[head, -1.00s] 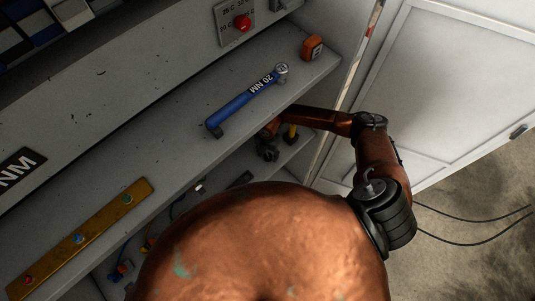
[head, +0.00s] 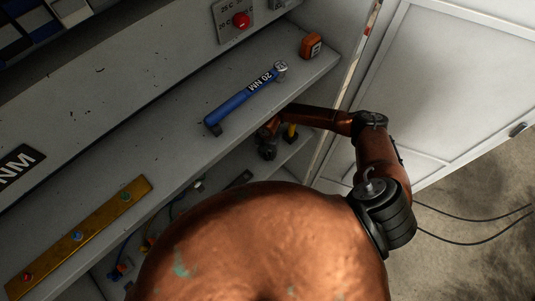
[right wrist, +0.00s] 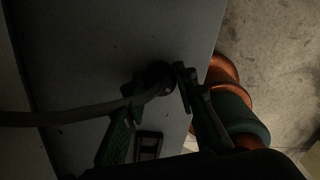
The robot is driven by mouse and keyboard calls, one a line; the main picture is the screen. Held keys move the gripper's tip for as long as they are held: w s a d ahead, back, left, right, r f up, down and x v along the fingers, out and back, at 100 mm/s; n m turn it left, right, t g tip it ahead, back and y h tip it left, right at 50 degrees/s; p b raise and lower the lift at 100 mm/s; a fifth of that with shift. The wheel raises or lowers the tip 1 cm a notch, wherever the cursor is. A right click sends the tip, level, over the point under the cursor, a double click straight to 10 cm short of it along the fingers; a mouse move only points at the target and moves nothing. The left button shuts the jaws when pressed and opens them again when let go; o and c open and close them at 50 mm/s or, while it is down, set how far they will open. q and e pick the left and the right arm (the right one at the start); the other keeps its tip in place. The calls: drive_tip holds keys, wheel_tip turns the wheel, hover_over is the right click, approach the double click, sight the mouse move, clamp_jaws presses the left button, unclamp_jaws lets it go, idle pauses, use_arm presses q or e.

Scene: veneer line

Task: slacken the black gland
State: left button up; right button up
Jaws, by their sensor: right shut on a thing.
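The black gland (right wrist: 158,76) shows in the right wrist view as a dark round fitting, with a grey cable running from it to the left. My right gripper (right wrist: 158,98) has a finger on either side of it and is shut on it; the exact contact is dark and hard to see. In the head view my right gripper (head: 267,146) reaches under the upper shelf, where the gland itself cannot be made out. My left gripper is not in view.
A blue torque wrench marked 20 NM (head: 245,98) and an orange box (head: 311,46) lie on the upper shelf (head: 180,130). A brass bar with coloured buttons (head: 100,217) lies at left. A panel with a red knob (head: 241,20) stands behind. A white door (head: 450,90) is at right.

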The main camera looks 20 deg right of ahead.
drive_tip(key=n+b, duration=0.5)
drive_tip(key=n, duration=0.1)
drive_tip(key=n+b, duration=1.2)
drive_tip(key=n, duration=0.1)
drive_tip(key=shift+f, duration=0.1)
drive_tip(key=n+b, duration=0.3)
drive_tip(key=shift+w+r+n+b, duration=0.1)
drive_tip(key=shift+r+n+b, duration=0.15)
drive_tip(key=shift+n+b, duration=0.5)
drive_tip(key=o, duration=0.9)
drive_tip(key=shift+r, duration=0.1)
drive_tip(key=shift+c, duration=0.2)
drive_tip(key=o, duration=0.3)
